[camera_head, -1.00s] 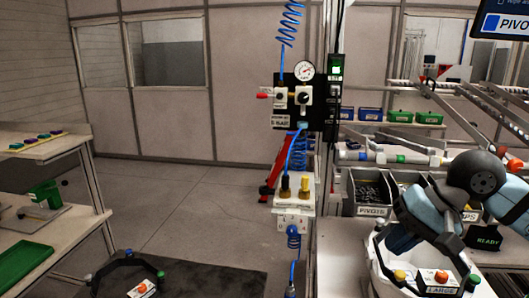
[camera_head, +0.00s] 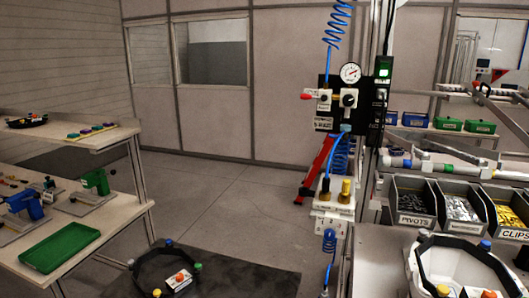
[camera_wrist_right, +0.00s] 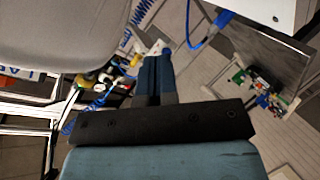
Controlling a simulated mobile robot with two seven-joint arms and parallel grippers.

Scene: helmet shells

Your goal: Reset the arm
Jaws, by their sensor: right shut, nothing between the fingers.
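My right gripper (camera_wrist_right: 156,62) shows in the right wrist view. Its two blue-grey fingers lie side by side, shut with nothing between them. It hangs in open space, apart from what lies beyond it. Neither arm is in the head view, and my left gripper is in no view.
A white shell with a black rim (camera_head: 428,240) stands at lower right, below bins of pivots and clips (camera_head: 412,207). A black ring-shaped fixture (camera_head: 140,268) is low at front left. Shelves with a green tray (camera_head: 60,247) stand left. A blue coiled hose (camera_head: 336,55) hangs centrally. Mid-floor is clear.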

